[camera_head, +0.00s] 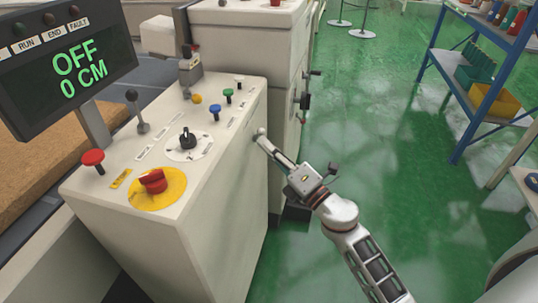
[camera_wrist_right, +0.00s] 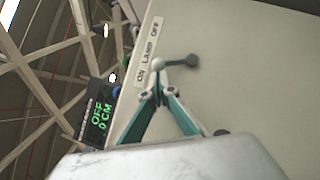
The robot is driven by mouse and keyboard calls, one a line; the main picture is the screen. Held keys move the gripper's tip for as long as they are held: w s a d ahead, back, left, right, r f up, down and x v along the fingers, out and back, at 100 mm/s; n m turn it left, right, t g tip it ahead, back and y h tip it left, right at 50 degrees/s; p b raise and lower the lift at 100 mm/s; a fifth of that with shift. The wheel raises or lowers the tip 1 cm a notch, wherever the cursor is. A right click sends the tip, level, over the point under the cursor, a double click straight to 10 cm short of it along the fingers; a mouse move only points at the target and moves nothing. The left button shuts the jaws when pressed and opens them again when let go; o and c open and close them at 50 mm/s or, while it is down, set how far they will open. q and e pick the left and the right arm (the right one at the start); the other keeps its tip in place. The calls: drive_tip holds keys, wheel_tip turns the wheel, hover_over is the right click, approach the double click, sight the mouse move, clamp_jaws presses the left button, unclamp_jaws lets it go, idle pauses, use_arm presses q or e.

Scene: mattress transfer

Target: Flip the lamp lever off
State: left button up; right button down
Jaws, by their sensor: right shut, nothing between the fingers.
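The lamp lever (camera_wrist_right: 190,61) is a short grey lever with a round end, on the pale side panel of the console, beside a label (camera_wrist_right: 150,52) reading ON LAMP OFF. Its setting is hard to tell. My right gripper (camera_wrist_right: 161,72) is shut and empty, with its fingertips right at the lever's left part in the right wrist view; contact is not clear. In the head view the right gripper (camera_head: 264,142) reaches the upper right side of the console, and its tips hide most of the lever there. My left gripper is out of view.
The console (camera_head: 225,165) has a red emergency knob (camera_head: 153,181), a rotary switch and several buttons on top. A display (camera_head: 75,75) reads OFF, 0 CM; it also shows in the wrist view (camera_wrist_right: 97,120). A blue shelf (camera_head: 470,80) stands right. Green floor between is clear.

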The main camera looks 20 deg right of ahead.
use_arm(q)
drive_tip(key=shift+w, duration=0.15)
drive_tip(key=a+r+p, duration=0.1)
drive_tip(key=p, duration=0.1)
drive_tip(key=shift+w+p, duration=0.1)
drive_tip(key=shift+p, duration=0.3)
use_arm(e)
drive_tip(key=shift+w+d+r+m, duration=0.1)
drive_tip(key=shift+w+r+m, duration=0.05)
drive_tip(key=shift+r+m, duration=0.25)
